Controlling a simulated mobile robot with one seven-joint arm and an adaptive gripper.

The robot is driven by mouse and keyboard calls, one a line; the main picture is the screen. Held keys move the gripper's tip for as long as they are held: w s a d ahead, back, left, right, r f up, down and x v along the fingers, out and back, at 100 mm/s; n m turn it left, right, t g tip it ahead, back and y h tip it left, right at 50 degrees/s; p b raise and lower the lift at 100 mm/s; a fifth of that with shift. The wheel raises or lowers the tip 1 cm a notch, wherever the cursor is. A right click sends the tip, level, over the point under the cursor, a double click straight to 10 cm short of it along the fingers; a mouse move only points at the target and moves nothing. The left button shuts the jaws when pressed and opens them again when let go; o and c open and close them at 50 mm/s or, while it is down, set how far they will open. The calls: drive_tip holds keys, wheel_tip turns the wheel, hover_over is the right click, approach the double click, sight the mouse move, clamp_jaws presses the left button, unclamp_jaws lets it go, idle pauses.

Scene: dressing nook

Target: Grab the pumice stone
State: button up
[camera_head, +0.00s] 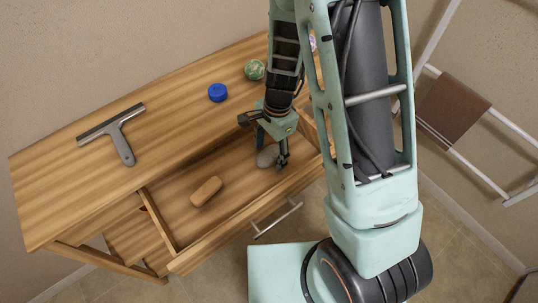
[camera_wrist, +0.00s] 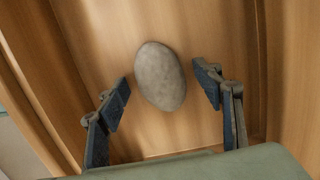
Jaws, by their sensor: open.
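The pumice stone is a grey, rounded, egg-shaped stone (camera_wrist: 160,76) lying on the wooden drawer bottom in the wrist view. In the head view the stone (camera_head: 267,156) shows inside the open drawer, partly hidden by my gripper (camera_head: 271,150). In the wrist view my gripper (camera_wrist: 165,92) is open, with one blue-padded finger on each side of the stone. There is a visible gap on both sides, wider on the right. The stone's lower end lies between the fingertips.
The open drawer (camera_head: 229,229) also holds a tan oblong block (camera_head: 206,191), left of my gripper. On the tabletop (camera_head: 60,185) are a squeegee (camera_head: 119,141), a blue round item (camera_head: 217,92) and a green ball (camera_head: 254,69). A brown-seated chair (camera_head: 452,108) stands at right.

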drive_tip(key=c, duration=1.2)
